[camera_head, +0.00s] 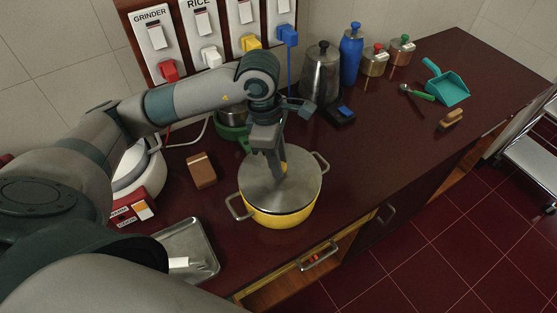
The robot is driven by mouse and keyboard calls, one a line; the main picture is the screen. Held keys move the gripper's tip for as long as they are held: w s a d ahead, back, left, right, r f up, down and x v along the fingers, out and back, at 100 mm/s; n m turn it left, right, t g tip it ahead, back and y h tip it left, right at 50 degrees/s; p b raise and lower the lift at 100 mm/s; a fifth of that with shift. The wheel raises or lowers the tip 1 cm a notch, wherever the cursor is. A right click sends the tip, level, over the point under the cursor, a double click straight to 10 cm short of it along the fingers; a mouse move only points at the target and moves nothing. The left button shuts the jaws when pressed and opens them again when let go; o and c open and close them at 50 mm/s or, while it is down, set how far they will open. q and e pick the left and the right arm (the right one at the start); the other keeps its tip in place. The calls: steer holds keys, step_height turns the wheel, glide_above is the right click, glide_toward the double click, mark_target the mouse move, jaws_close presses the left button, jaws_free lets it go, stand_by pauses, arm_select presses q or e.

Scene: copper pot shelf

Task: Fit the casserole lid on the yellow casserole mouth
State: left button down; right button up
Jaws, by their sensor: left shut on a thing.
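The yellow casserole (286,219) stands on the dark red counter, with a metal loop handle on each side. The grey round casserole lid (258,191) lies over its mouth and covers it. From this angle I cannot tell whether the lid rests fully on the rim or sits slightly above it. My left gripper (279,175) comes down from above over the middle of the lid and is shut on it, at the knob. The fingers mostly hide the knob; a small yellow patch shows beside them. My right gripper is not in view.
A green pot (232,128) stands behind the casserole and a brown block (201,171) to its left. A metal tray (188,245) lies front left. A steel canister (320,75) and blue bottle (351,47) stand behind. The counter (375,142) right of the casserole is clear.

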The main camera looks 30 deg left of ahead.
arm_select(q)
steer(key=shift+b, duration=0.85)
stand_by(1.4)
steer(key=shift+f+b, duration=0.45)
steer(key=shift+b, duration=0.3)
stand_by(0.3)
steer(key=shift+b, duration=0.5)
stand_by(0.9)
steer(key=shift+f+b, duration=0.55)
steer(key=shift+b, duration=0.4)
stand_by(1.2)
steer(key=c, duration=1.4)
jaws_free()
steer(key=shift+o, duration=0.2)
